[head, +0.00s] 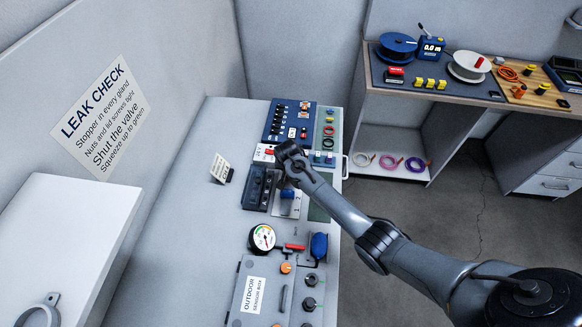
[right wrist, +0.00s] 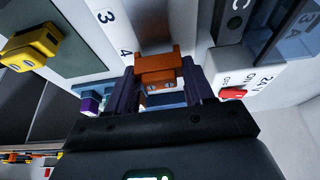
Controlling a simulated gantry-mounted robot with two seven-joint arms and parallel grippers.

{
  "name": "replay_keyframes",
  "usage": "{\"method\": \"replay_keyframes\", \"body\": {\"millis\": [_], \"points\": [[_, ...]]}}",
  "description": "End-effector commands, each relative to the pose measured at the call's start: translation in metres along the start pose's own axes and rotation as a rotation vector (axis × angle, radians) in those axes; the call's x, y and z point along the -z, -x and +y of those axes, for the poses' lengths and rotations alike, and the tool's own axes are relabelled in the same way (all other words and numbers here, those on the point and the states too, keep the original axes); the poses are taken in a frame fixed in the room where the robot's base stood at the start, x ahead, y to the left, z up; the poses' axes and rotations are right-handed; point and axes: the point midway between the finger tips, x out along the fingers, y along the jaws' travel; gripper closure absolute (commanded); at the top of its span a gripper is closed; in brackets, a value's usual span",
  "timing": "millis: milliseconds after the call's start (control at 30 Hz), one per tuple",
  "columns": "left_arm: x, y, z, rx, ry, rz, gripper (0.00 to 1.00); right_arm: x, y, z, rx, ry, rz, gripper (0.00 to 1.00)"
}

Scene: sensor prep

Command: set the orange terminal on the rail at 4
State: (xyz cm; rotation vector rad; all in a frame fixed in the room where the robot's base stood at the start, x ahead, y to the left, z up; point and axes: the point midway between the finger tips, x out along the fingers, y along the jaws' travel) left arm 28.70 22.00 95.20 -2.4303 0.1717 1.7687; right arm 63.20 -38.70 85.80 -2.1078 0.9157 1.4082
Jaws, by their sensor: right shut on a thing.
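My right gripper (right wrist: 157,92) is shut on the orange terminal (right wrist: 158,68), which sits between its dark fingers in the right wrist view. The terminal is over or at the rail strip, just right of the printed 4 (right wrist: 125,53); I cannot tell whether it touches the rail. A blue and a purple piece (right wrist: 89,104) show left of the fingers. In the head view the right gripper (head: 287,160) is over the far part of the grey bench and hides the terminal. The strip with marks 1 and 2 (head: 296,203) shows just below it. My left gripper is in neither view.
A red switch (right wrist: 232,93) stands close right of the fingers, and a yellow piece (right wrist: 32,48) is at upper left. On the bench are a dark module (head: 261,189), a round gauge (head: 262,238) and the outdoor sensor box (head: 254,295).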

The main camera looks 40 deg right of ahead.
Motion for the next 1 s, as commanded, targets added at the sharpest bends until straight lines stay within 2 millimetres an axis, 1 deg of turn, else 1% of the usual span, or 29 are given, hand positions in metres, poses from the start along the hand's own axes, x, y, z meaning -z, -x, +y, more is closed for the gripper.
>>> {"method": "replay_keyframes", "body": {"millis": [367, 400, 467, 500, 567, 1000], "points": [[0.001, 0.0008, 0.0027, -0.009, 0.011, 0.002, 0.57, -0.0004, -0.0012, -0.0001, 0.0, 0.0, 0.0, 0.7], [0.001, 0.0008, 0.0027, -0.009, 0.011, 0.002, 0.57, -0.0004, -0.0012, -0.0001, 0.0, 0.0, 0.0, 0.42], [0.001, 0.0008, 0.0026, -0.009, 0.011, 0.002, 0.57, -0.0004, -0.0012, -0.0001, 0.0, 0.0, 0.0, 0.32], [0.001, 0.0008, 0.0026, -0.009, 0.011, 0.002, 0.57, -0.0004, -0.0012, -0.0001, 0.0, 0.0, 0.0, 0.26], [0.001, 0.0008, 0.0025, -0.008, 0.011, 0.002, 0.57, -0.0004, -0.0012, 0.0, 0.0, 0.0, 0.0, 0.18], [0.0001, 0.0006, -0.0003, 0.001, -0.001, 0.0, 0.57, -0.0006, -0.0013, 0.0001, 0.0, 0.0, 0.0, 0.18]]}}
